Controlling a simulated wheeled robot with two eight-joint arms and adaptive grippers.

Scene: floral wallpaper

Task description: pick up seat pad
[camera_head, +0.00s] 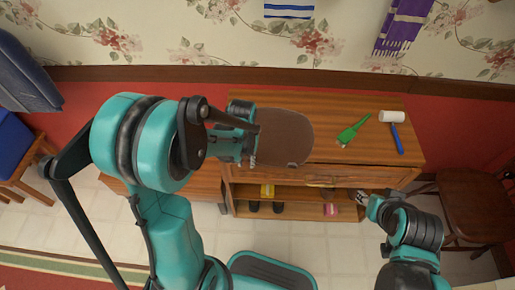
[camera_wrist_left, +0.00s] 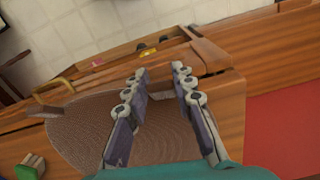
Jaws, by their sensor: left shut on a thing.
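The seat pad (camera_head: 288,136) is a flat brown pad with a rounded edge, above the top of the wooden cabinet. In the left wrist view the pad (camera_wrist_left: 90,135) shows a ribbed brown surface beside and below the fingers. My left gripper (camera_head: 252,146) is at the pad's left edge and shut on it; in the wrist view its two fingers (camera_wrist_left: 160,78) stand apart, with the gripped edge hard to make out. I cannot tell whether the pad touches the cabinet top. My right gripper (camera_head: 366,200) is low in front of the cabinet's right side; its fingers are too small to read.
The wooden cabinet (camera_head: 385,172) has a drawer and an open shelf holding a yellow item (camera_head: 267,190) and a pink item (camera_head: 330,209). A green brush (camera_head: 352,131) and a blue-handled, white-headed tool (camera_head: 396,135) lie on top. A brown chair (camera_head: 468,197) stands at the right.

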